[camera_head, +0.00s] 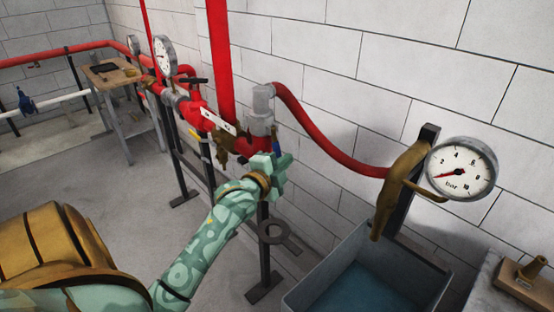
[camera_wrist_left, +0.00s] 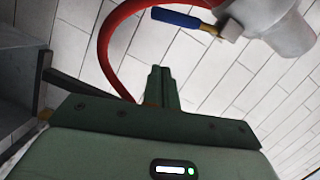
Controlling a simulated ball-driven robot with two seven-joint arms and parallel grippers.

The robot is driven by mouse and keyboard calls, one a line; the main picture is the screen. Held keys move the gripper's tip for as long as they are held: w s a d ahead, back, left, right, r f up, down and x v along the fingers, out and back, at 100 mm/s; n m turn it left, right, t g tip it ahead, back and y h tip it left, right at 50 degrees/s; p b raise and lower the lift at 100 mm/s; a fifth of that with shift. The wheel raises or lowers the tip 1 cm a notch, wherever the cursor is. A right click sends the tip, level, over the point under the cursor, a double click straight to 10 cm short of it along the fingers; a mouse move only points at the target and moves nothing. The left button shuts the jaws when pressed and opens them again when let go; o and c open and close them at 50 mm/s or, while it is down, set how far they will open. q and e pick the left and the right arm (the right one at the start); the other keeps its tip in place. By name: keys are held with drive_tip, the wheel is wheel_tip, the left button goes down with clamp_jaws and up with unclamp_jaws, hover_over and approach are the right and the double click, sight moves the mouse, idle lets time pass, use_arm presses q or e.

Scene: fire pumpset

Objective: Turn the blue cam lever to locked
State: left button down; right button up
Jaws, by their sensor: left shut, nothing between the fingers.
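The blue cam lever (camera_head: 276,147) shows as a small blue piece just above my left gripper (camera_head: 277,168) in the head view, partly hidden. In the left wrist view the lever (camera_wrist_left: 176,18) is a blue handle pointing left from a metal joint on the grey coupling (camera_wrist_left: 268,22). The coupling (camera_head: 262,104) joins the red hose to the red pipework in the head view. In the left wrist view my left gripper's fingers (camera_wrist_left: 161,84) are together and empty, below the lever and apart from it. My right gripper is not in view.
A red hose (camera_head: 330,145) curves right along the block wall to a brass nozzle (camera_head: 397,185) beside a pressure gauge (camera_head: 461,168). A grey tub (camera_head: 325,272) stands below. Red pipes and valves (camera_head: 197,112) run left. A wooden table (camera_head: 110,75) stands at the back left.

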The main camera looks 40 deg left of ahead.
sight(278, 153)
use_arm(q)
drive_tip(key=a, duration=0.1)
drive_tip(key=w+a, duration=0.1)
drive_tip(key=a+f, duration=0.1)
drive_tip(key=a, duration=0.1)
drive_tip(key=shift+w+f+b, duration=0.1)
drive_tip(key=shift+w+b, duration=0.1)
drive_tip(key=shift+b, duration=0.2)
drive_tip(key=shift+a+f+m+p, duration=0.1)
drive_tip(key=shift+a+m+p, duration=0.35)
drive_tip(key=shift+a, duration=0.3)
drive_tip(key=shift+f, duration=0.15)
